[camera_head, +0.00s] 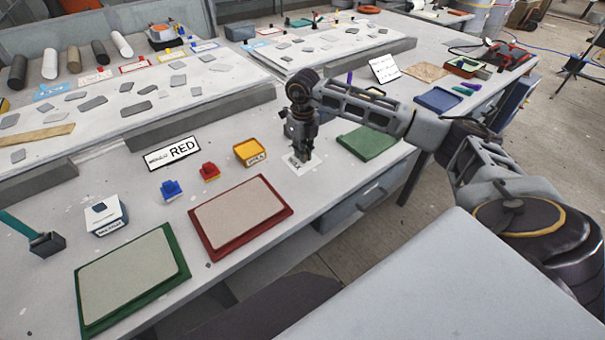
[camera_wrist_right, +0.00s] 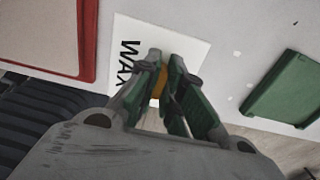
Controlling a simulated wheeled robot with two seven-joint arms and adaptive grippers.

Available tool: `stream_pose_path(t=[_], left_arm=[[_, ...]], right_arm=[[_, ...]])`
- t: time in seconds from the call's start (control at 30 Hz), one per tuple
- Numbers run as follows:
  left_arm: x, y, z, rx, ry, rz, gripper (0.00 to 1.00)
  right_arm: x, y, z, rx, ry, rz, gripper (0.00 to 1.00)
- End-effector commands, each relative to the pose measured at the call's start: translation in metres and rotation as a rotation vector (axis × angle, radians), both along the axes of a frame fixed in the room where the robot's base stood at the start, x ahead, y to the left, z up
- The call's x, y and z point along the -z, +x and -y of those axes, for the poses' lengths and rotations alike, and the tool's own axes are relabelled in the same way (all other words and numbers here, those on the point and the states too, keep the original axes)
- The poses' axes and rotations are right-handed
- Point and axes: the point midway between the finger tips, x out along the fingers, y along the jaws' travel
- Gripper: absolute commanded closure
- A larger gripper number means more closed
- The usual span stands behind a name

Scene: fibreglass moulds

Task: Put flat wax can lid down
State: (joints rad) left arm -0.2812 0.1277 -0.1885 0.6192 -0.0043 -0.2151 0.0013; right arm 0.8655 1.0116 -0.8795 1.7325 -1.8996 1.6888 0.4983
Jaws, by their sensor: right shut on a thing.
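My right gripper (camera_head: 304,156) is low over a white card (camera_wrist_right: 125,32) marked WAX, at the front edge of the table. In the right wrist view its fingers (camera_wrist_right: 166,100) are shut on a narrow yellow-orange thing (camera_wrist_right: 160,84), which I take to be the flat wax can. Only a thin strip of it shows between the fingers. I cannot tell which way its lid faces or whether it touches the card. In the head view the gripper hides it. My left gripper is not in view.
A red-framed panel (camera_head: 240,216) and a green-framed panel (camera_head: 130,278) lie to the left. A yellow tray (camera_head: 250,152), a red block (camera_head: 209,172) and a blue block (camera_head: 171,190) stand nearby. A green slab (camera_head: 367,142) lies just right of the card.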

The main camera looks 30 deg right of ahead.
Motion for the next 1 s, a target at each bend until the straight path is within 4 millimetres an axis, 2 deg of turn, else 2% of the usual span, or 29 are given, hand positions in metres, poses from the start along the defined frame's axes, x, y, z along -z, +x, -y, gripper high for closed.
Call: stream_pose_path(t=[0.23, 0.73, 1.0], left_arm=[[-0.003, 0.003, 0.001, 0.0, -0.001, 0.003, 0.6], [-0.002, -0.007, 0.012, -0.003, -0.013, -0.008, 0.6], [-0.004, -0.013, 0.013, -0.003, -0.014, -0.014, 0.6]], right_arm=[[0.029, -0.001, 0.0, -0.001, 0.0, -0.002, 1.0], [0.038, 0.0, 0.0, -0.001, -0.001, -0.001, 1.0], [0.065, -0.001, -0.001, 0.0, 0.0, -0.002, 1.0]])
